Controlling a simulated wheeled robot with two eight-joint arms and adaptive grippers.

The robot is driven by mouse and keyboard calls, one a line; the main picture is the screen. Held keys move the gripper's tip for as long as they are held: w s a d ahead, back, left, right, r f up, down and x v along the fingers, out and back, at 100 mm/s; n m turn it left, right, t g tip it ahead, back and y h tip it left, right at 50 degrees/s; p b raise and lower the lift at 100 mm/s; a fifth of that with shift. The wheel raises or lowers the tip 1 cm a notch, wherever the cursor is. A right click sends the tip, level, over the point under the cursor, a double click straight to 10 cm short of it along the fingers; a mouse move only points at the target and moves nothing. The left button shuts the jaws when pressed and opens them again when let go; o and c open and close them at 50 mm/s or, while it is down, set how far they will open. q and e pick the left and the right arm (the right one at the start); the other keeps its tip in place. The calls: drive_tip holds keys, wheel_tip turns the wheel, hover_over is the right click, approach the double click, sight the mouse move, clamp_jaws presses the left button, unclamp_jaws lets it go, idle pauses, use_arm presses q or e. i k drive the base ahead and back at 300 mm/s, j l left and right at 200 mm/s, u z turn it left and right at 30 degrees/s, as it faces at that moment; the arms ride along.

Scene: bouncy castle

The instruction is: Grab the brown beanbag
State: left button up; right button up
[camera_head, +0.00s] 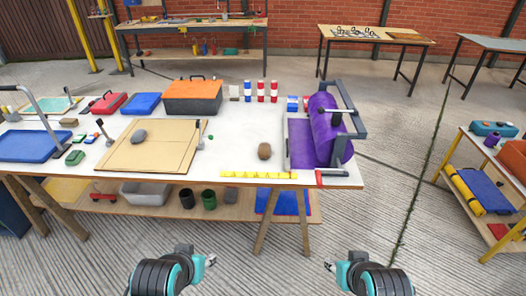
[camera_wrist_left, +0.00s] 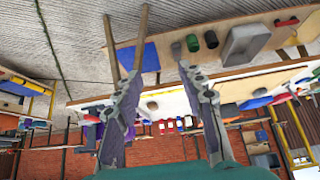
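The brown beanbag (camera_head: 264,151) lies on the white table top (camera_head: 235,150), left of a purple roll. In the left wrist view, which is upside down, a small brownish lump that looks like the beanbag (camera_wrist_left: 152,105) shows between the fingers, well beyond them. My left gripper (camera_head: 211,261) is low in front of the table, away from the beanbag; its fingers (camera_wrist_left: 160,72) are spread and empty. My right gripper (camera_head: 328,265) is also low in front of the table, to the right, touching nothing; its finger opening is too small to make out.
The purple roll (camera_head: 324,128) in a grey frame stands right of the beanbag. A yellow strip (camera_head: 258,175) lies along the front edge. A tan board (camera_head: 150,155) with a grey lump (camera_head: 139,136) lies left. An orange toolbox (camera_head: 192,97) stands behind. Floor before the table is clear.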

sight(264, 148)
drive_tip(key=i+j+z, duration=0.15)
drive_tip(key=i, duration=0.3)
drive_tip(key=i+j+z, duration=0.1)
drive_tip(key=i, duration=0.3)
drive_tip(key=i+j+z, duration=0.15)
drive_tip(key=i, duration=0.3)
drive_tip(key=i+j+z, duration=0.15)
drive_tip(key=i, duration=0.25)
drive_tip(key=j, duration=0.1)
